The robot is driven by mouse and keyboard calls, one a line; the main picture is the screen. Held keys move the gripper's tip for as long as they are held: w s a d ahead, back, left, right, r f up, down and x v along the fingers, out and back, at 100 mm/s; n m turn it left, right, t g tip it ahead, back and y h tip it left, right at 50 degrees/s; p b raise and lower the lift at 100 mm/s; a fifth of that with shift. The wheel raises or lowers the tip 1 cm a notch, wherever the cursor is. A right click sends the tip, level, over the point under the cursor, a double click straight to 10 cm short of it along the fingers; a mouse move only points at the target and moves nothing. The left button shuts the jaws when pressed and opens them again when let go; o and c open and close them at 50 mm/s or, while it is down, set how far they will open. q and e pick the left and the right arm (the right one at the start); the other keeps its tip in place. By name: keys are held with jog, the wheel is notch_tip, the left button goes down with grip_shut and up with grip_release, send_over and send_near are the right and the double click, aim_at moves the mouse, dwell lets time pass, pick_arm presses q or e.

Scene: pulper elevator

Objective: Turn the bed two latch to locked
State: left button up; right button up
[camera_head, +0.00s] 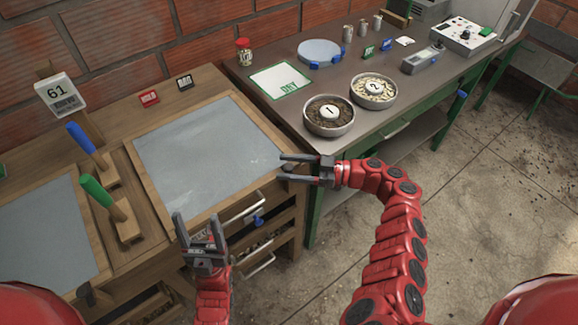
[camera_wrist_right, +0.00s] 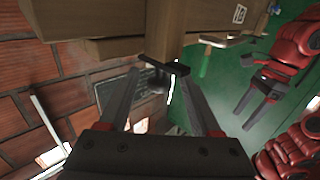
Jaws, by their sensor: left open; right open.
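A grey screen bed (camera_head: 205,150) in a wooden frame fills the middle of the head view. My right gripper (camera_head: 282,167) is at its right front corner, fingers pointing left. It is open. In the right wrist view, a dark T-shaped latch handle (camera_wrist_right: 165,68) shows between and just beyond the open fingertips (camera_wrist_right: 160,85), under a wooden beam. I cannot tell whether a finger touches it. In the head view the gripper mostly hides that spot. My left gripper (camera_head: 193,222) is open and empty in front of the bed, fingers pointing up the picture.
A second grey bed (camera_head: 45,235) lies at the left. A blue handle (camera_head: 82,137) and a green handle (camera_head: 96,190) stand between the beds. A metal drawer handle (camera_head: 240,208) is below the front edge. Two bowls (camera_head: 329,128) stand on the bench at the right.

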jog(key=shift+d, duration=0.1)
jog(key=s+d+b, duration=0.2)
jog(key=d+b, duration=0.7)
jog(key=d, duration=0.8)
jog(key=shift+s, duration=0.2)
dwell(0.3)
